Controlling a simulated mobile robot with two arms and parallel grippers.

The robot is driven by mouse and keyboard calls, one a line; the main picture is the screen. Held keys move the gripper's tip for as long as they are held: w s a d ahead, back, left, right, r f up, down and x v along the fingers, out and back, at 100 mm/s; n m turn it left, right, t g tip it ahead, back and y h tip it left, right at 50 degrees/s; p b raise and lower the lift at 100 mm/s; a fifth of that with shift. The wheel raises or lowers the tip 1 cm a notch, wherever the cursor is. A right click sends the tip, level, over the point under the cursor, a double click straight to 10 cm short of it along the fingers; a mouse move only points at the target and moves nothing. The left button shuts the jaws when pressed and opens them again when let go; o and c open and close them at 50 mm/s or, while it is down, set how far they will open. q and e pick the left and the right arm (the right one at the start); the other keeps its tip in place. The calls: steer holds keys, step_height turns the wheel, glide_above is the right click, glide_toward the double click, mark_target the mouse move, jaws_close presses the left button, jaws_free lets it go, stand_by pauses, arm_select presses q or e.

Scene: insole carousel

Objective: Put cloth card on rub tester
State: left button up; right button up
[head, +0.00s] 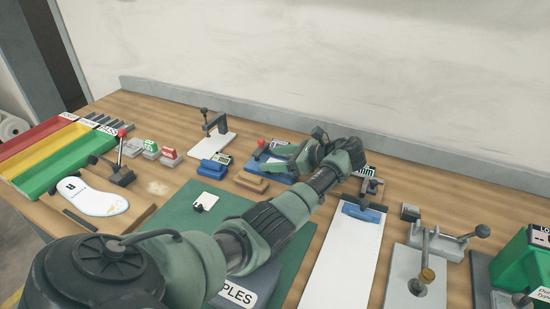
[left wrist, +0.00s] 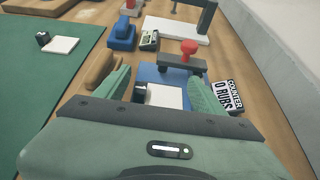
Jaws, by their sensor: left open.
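The rub tester has a blue base (head: 283,179) and a lever with a red knob (head: 261,143). In the left wrist view its blue base (left wrist: 150,73) lies ahead of and beneath my fingers, with the red knob (left wrist: 189,47) on a dark bar. My left gripper (head: 268,160) is open around a white card (left wrist: 165,96) with a dark block at its left. The card appears to lie on the blue base; contact is partly hidden. A similar white card (head: 205,201) with a dark block lies on the green mat. My right gripper is out of view.
A "COUNTER 0 RUBS" label (left wrist: 231,97) stands close beside my right-hand finger. A tan block (head: 252,182), a blue block (head: 211,168) and a white-based stand (head: 212,145) are near the tester. The green mat (head: 180,222) has free room.

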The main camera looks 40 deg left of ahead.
arm_select(q)
steer(key=shift+w+a+r, duration=0.1)
steer(key=shift+w+r, duration=0.15)
steer(key=shift+r, duration=0.05)
steer(key=shift+r, duration=0.25)
steer(key=v, duration=1.2)
steer(key=shift+s, duration=0.1)
